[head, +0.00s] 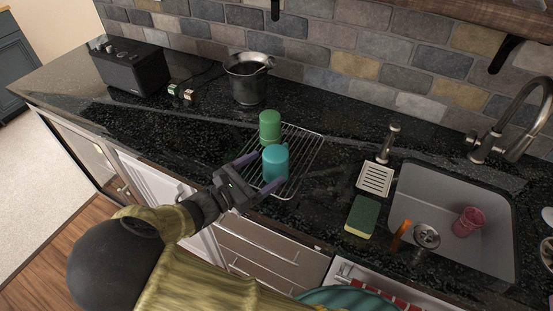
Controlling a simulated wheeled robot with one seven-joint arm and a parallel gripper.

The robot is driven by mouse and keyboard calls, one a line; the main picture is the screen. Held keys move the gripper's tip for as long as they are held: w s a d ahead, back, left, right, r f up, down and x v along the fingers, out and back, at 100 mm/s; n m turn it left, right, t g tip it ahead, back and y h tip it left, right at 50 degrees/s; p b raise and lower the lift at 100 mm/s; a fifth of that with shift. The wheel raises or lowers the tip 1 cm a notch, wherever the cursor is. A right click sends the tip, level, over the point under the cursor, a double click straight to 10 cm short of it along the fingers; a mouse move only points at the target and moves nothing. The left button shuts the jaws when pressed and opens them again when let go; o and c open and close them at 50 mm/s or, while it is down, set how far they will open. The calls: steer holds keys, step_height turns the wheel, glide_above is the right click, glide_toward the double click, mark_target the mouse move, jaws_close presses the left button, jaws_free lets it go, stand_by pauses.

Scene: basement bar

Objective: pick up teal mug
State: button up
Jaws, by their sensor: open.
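The teal mug (275,164) stands on a wire rack (309,150) on the dark counter, in the middle of the head view. A green mug (270,127) stands just behind it on the same rack. My gripper (258,174) is open at the near side of the teal mug. One purple finger is to the mug's left and the other passes in front of its lower right. I cannot tell whether either finger touches it. No handle shows on the teal mug.
The sink (450,200) at the right holds a red cup (467,222). A sponge (361,217) and a soap dish (375,179) lie between rack and sink. A dark metal pot (247,80) and a black speaker box (131,68) stand at the back left.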

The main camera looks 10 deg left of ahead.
mark_target(282, 156)
steer(key=shift+x, duration=0.9)
steer(key=shift+w, duration=0.1)
steer(key=p+x, duration=0.1)
steer(key=x, duration=0.4)
steer(key=shift+w+r, duration=0.1)
steer(key=shift+c, duration=0.4)
steer(key=c, duration=1.3)
steer(key=shift+o, duration=0.2)
step_height(282, 156, up, 10)
steer(key=shift+r, duration=0.1)
steer(key=shift+p, duration=0.55)
